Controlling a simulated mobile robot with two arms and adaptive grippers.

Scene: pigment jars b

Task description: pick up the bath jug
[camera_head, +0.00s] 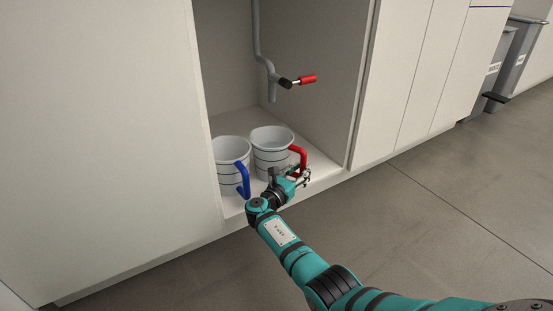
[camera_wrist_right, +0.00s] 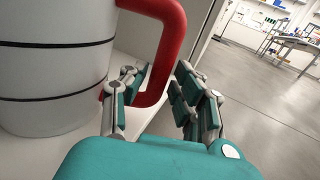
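Two white jugs with dark rings stand upright side by side in the open cabinet. One jug (camera_head: 230,152) has a blue handle (camera_head: 243,179); the other jug (camera_head: 271,148) has a red handle (camera_head: 300,158). I cannot tell which is called the bath jug. My right gripper (camera_head: 298,178) is low at the red handle. In the right wrist view the gripper (camera_wrist_right: 158,90) is open, with the red handle (camera_wrist_right: 172,45) reaching down between its fingers, nearer the left finger. The red-handled jug (camera_wrist_right: 50,65) fills the left of that view. My left gripper is not in view.
A grey pipe with a red-ended valve (camera_head: 306,79) hangs above the jugs. The cabinet side wall (camera_head: 355,90) stands close to the right of the red handle. The floor (camera_head: 440,210) in front is clear. Grey bins (camera_head: 515,60) stand far right.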

